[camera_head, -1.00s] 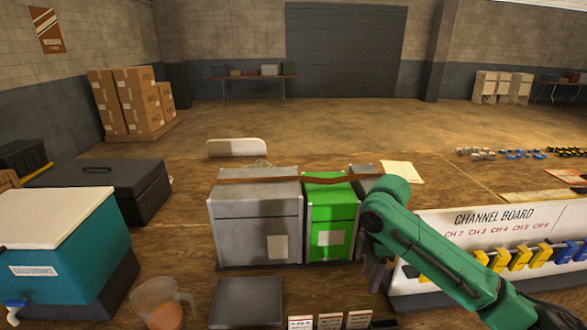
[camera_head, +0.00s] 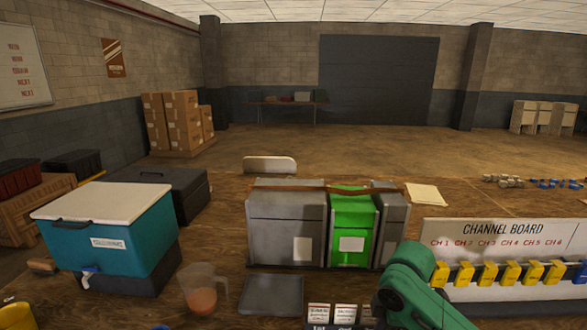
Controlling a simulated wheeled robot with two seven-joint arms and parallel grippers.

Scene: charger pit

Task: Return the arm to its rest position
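My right arm shows as a green link at the lower right edge of the head view, in front of the channel board (camera_head: 502,228). Its gripper is not visible. My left arm and gripper are out of view.
A teal cooler (camera_head: 110,225) with a white lid stands at left, with a jug (camera_head: 203,290) of orange liquid beside it. A dark grey tray (camera_head: 272,294) and small cards (camera_head: 345,312) lie in front. A black case (camera_head: 165,185) is behind the cooler.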

